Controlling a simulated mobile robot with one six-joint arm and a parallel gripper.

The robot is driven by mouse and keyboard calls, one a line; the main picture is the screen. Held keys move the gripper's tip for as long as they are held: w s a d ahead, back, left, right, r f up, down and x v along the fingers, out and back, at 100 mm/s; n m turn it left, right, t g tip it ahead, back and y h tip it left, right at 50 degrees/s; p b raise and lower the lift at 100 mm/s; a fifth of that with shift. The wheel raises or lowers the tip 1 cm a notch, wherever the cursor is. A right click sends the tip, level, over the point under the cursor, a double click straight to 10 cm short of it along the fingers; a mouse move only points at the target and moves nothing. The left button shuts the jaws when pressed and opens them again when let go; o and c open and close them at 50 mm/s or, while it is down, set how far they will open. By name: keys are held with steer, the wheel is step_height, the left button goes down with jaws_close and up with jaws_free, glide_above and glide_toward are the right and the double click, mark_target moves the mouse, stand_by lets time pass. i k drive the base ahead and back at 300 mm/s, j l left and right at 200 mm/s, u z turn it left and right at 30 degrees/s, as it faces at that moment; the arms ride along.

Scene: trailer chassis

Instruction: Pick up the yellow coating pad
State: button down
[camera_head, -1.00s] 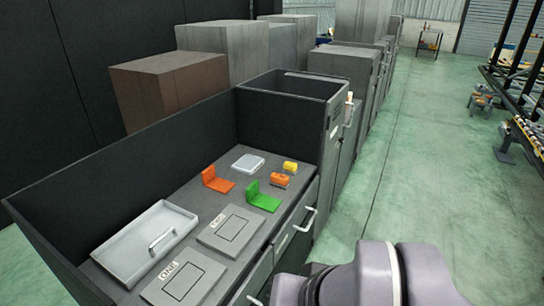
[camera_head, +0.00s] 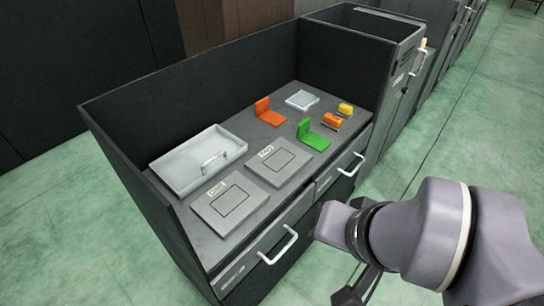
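The yellow coating pad (camera_head: 345,109) is a small yellow block at the far right end of the grey worktop, near the dark cabinet wall. A similar orange block (camera_head: 332,121) lies just in front of it. My arm reaches in from the right, in front of the bench and well apart from the pad. A dark part at the bottom edge seems to be my gripper (camera_head: 357,289). It is cut off and partly hidden by the arm, so I cannot see whether it is open or shut.
The worktop also holds an orange angle bracket (camera_head: 268,112), a green angle bracket (camera_head: 313,135), a small pale tray (camera_head: 302,100), a large white tray with a handle (camera_head: 165,172) and two grey plates. Dark walls close its back and sides. Drawer handles (camera_head: 279,245) stick out in front.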

mark_target(345, 110)
steer(key=i+l+u, duration=0.1)
steer(key=i+l, duration=0.8)
steer(key=i+l+u, duration=0.15)
steer(key=i+l, duration=0.7)
steer(key=l, duration=0.25)
steer(key=i+l+u, duration=0.15)
steer(key=i+l, duration=0.3)
steer(key=l, duration=0.1)
